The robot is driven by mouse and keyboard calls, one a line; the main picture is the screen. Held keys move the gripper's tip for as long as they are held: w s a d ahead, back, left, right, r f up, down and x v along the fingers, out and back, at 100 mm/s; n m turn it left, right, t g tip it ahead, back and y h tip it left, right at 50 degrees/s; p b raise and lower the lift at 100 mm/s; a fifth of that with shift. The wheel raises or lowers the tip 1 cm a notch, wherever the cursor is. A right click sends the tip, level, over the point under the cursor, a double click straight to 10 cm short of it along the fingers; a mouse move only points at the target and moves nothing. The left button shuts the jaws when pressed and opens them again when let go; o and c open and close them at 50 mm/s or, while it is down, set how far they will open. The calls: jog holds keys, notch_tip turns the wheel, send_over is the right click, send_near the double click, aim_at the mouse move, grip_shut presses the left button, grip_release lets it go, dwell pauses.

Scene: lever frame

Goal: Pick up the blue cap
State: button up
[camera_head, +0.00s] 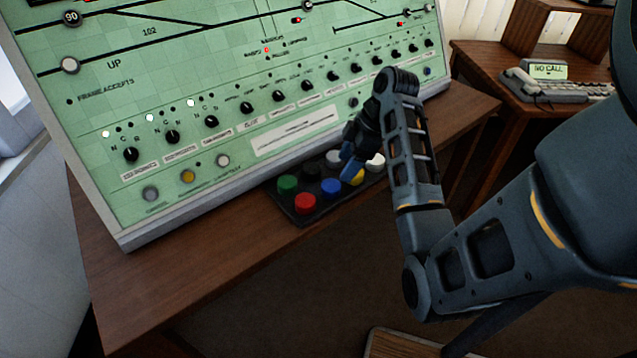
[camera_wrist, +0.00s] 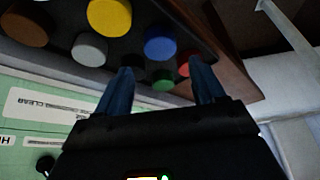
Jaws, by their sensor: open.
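The blue cap (camera_head: 331,187) stands in the front row of a dark tray (camera_head: 284,205), between the red cap (camera_head: 305,203) and the yellow cap (camera_head: 355,177). My gripper (camera_head: 348,171) is above the tray, close to the blue and yellow caps, its far side partly hidden by my arm. In the wrist view the blue cap (camera_wrist: 160,42) shows beyond the two open fingertips of my gripper (camera_wrist: 160,70), roughly centred between them. Nothing is held. I cannot tell the exact height above the cap.
Green (camera_head: 287,183), white (camera_head: 375,160) and dark caps share the tray, close together. The green control panel (camera_head: 250,60) rises right behind it. The wooden table (camera_head: 190,282) is clear at the front left.

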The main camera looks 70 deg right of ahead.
aim_at(332, 185)
jog(key=shift+p+x, duration=0.35)
jog(key=shift+x, duration=3.4)
jog(key=shift+w, duration=0.1)
jog(key=c, duration=0.8)
jog(key=shift+r, duration=0.1)
